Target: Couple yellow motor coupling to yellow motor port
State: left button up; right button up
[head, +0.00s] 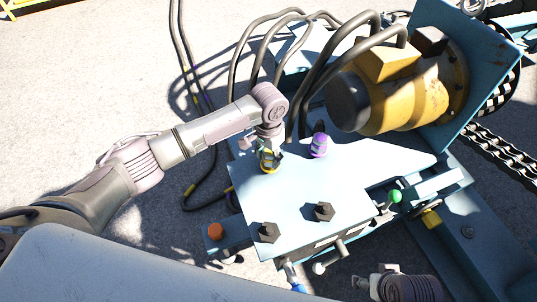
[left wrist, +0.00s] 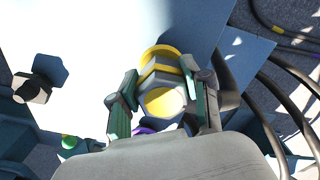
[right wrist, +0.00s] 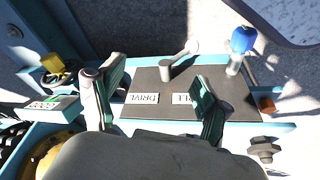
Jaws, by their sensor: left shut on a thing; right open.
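A yellow-banded dark coupling (head: 269,160) is at the top left edge of the pale blue plate. My left gripper (head: 268,148) is shut on it from above. The left wrist view shows its yellow round end (left wrist: 165,101) between the two fingers, with a yellow ring beyond. I cannot tell whether it is seated on a port; the gripper hides part of it. A purple-banded coupling (head: 319,145) stands just to the right; only a sliver of purple (left wrist: 145,130) shows in the left wrist view. My right gripper (right wrist: 155,90) is open and empty above the lever panel.
Two dark hexagonal fittings (head: 268,232) (head: 324,211) stand on the pale plate (head: 285,195). Black hoses (head: 240,50) arch behind the left gripper. A yellow motor (head: 400,95) is at upper right. The lever panel (right wrist: 145,110) carries a blue-knobbed lever (right wrist: 242,40).

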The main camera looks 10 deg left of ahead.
pick_arm(q)
jog(key=shift+p, duration=0.35)
pick_arm(e)
jog(key=shift+s+x, duration=0.1)
jog(key=shift+x, duration=0.8)
jog(key=shift+s+x, duration=0.15)
jog(key=shift+x, duration=0.7)
jog(key=shift+a, duration=0.15)
pick_arm(q)
jog(key=shift+p, duration=0.7)
pick_arm(e)
jog(key=shift+s+x, duration=0.2)
jog(key=shift+x, duration=0.65)
jog(key=shift+s+x, duration=0.15)
jog(key=shift+x, duration=0.75)
jog(key=shift+s+f, duration=0.15)
jog(key=shift+f, duration=0.4)
pick_arm(q)
jog(key=shift+f, duration=0.15)
jog(key=shift+f, duration=0.25)
pick_arm(e)
jog(key=shift+r, duration=0.35)
